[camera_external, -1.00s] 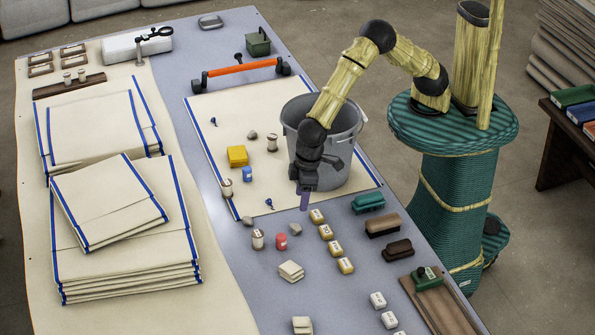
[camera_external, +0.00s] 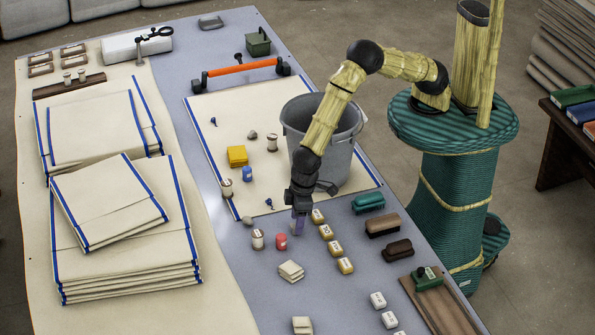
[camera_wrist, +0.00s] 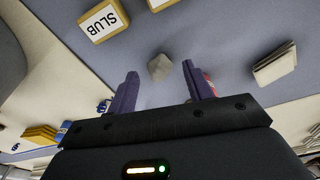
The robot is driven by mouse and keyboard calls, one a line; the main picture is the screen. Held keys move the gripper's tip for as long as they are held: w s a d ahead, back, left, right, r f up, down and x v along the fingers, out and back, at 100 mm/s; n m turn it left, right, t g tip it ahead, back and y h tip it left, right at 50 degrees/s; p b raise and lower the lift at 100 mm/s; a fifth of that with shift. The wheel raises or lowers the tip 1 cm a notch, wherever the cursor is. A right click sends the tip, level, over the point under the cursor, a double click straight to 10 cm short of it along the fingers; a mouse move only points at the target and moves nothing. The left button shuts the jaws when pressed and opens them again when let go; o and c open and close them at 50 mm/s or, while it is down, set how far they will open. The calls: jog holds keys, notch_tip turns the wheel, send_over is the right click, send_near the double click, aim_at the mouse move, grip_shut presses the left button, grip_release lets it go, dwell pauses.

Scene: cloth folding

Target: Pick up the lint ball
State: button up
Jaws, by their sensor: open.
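The lint ball, a small grey lump (camera_wrist: 159,67), lies on the blue-grey table top. In the wrist view it shows between and just beyond my two purple fingertips, with a gap on each side. My gripper (camera_wrist: 158,73) is open and empty, pointing down over it. In the external view my gripper (camera_external: 299,228) is low over the table at the bucket's near side and mostly hides this lump. Similar grey lumps lie on the cream cloth (camera_external: 252,134) and near its lower left corner (camera_external: 247,221).
A red spool (camera_external: 281,242) and a cream spool (camera_external: 257,239) stand just left of my gripper. Labelled blocks (camera_external: 326,232) lie close on its right. A grey bucket (camera_external: 345,165) stands behind it. Folded cream pads (camera_external: 291,271) lie in front.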

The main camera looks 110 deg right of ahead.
notch_tip(320, 180, down, 2)
jog(key=shift+w+f, duration=0.1)
jog(key=shift+w, duration=0.05)
dwell(0.4)
grip_shut()
